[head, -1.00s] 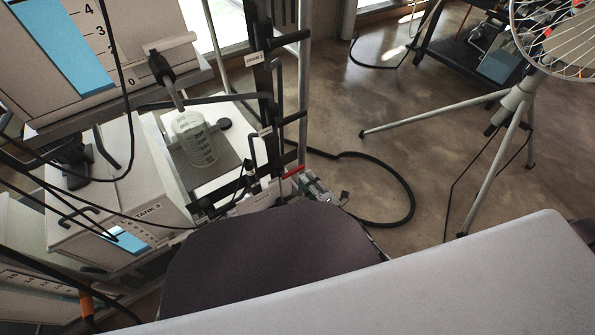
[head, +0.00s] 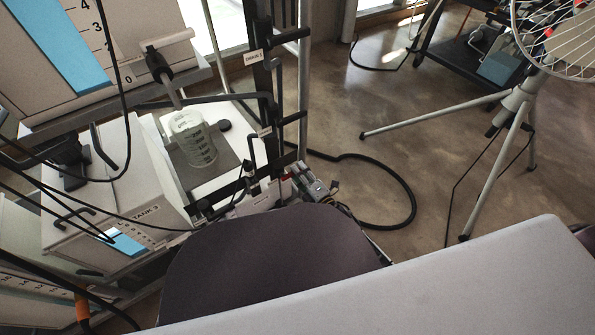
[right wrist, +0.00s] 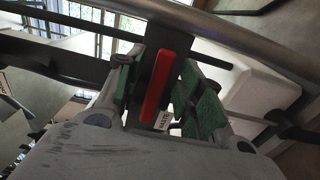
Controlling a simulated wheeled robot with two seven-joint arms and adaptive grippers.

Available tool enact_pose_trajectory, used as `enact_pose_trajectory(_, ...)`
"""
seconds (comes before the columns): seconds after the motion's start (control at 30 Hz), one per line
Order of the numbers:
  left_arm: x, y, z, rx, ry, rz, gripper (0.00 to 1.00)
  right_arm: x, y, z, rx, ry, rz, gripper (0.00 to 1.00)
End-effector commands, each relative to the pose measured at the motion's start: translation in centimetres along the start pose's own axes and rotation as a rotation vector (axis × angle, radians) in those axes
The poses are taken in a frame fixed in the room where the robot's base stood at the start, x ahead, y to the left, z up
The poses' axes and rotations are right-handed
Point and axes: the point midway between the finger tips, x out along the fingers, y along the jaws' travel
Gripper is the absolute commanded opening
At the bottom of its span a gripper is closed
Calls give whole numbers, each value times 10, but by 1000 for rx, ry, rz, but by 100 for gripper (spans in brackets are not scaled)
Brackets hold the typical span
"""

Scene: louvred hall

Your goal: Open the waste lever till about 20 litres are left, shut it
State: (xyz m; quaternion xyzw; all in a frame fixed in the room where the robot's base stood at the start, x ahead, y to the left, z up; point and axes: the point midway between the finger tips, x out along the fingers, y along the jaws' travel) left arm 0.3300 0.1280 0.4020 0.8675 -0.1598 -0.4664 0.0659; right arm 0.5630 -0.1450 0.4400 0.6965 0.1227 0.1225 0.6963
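The red lever (right wrist: 158,88) shows in the right wrist view, with a small white label (right wrist: 163,120) beside it that looks like it reads "WASTE". The fingers of my right gripper (right wrist: 160,92), with green pads, stand apart on either side of the lever, with a gap at least on the left. In the head view my right gripper (head: 312,184) is at the foot of the dark rack post, and a bit of the lever (head: 287,176) shows beside it. The upper tank (head: 97,63) has a blue level strip and a numbered scale. My left gripper is out of view.
A tank marked "TANK 3" (head: 150,222) with a blue level window sits low left. A clear graduated jug (head: 193,145) stands under the upper tank's tap. A black hose (head: 395,183) lies on the floor. A tripod (head: 522,120) stands right, with open floor between.

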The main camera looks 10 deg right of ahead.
Motion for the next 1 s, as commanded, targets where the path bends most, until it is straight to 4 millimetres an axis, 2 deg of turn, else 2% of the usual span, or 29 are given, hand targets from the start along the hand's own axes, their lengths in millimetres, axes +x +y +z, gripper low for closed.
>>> enact_pose_trajectory(0.6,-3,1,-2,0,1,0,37,0,0,0,0,0,0,38)
enact_pose_trajectory(0.9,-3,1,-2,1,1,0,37,0,0,0,0,0,0,0)
enact_pose_trajectory(1.0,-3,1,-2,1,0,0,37,0,0,0,0,0,0,0)
